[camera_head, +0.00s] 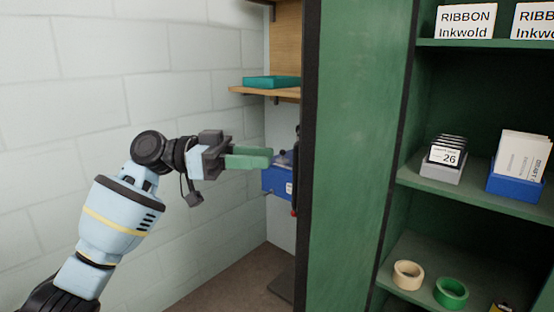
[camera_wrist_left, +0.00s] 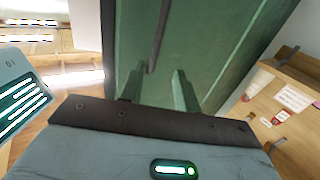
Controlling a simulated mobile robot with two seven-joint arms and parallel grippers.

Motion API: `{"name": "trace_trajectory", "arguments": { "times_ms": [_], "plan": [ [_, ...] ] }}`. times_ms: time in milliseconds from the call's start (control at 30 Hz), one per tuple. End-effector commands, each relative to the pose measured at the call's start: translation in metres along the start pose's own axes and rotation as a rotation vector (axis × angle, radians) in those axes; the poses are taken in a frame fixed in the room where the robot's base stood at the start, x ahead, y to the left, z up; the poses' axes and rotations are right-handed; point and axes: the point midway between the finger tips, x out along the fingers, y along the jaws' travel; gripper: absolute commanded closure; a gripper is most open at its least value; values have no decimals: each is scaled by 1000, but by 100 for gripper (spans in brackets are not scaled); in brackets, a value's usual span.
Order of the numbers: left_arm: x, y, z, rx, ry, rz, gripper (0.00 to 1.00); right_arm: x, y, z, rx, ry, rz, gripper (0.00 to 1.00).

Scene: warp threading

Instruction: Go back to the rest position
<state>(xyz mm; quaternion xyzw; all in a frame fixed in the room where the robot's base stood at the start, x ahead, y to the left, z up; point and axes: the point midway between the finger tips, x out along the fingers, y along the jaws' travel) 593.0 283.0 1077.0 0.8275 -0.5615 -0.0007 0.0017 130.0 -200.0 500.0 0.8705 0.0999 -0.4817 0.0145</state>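In the head view my left arm comes in from the left, and my left gripper (camera_head: 262,157) is held in the air in front of the pale block wall. Its two green fingers (camera_wrist_left: 158,90) stand apart in the left wrist view, with only the green panel seen between them, so it is open and empty. In the head view the fingertips overlap a blue device (camera_head: 276,181) behind them; I cannot tell whether they touch it. My right gripper is in neither view.
A tall green cabinet side (camera_head: 355,150) stands just right of the left gripper. Its shelves hold a card block (camera_head: 442,173), a blue box (camera_head: 516,187), and beige (camera_head: 407,274) and green (camera_head: 451,292) tape rolls. A teal tray (camera_head: 271,82) lies on a wooden shelf above the gripper.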

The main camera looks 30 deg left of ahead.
Motion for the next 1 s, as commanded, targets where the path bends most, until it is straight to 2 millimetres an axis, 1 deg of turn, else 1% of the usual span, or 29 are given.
{"name": "trace_trajectory", "arguments": {
  "times_ms": [33, 100, 200, 667, 733, 767, 867, 967, 1000],
  "plan": [
    [-5, 0, 0, 0, 0, -2, 68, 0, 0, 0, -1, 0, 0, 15],
    [-9, 0, 0, 0, -1, 0, 68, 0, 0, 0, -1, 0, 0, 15],
    [-11, 0, 0, 1, 0, 1, 68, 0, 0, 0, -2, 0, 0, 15],
    [-11, 0, 0, 0, 0, 1, 68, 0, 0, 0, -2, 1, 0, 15],
    [-9, -1, 4, -8, -5, -5, 68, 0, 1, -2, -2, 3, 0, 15],
    [-8, -2, 8, -16, -10, -11, 68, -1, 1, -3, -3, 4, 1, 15],
    [0, -8, 33, -67, -39, -48, 68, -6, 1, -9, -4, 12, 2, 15],
    [11, -13, 75, -144, -89, -113, 68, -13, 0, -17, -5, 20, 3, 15],
    [15, -14, 95, -178, -113, -145, 68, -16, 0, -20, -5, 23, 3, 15]
  ]
}}
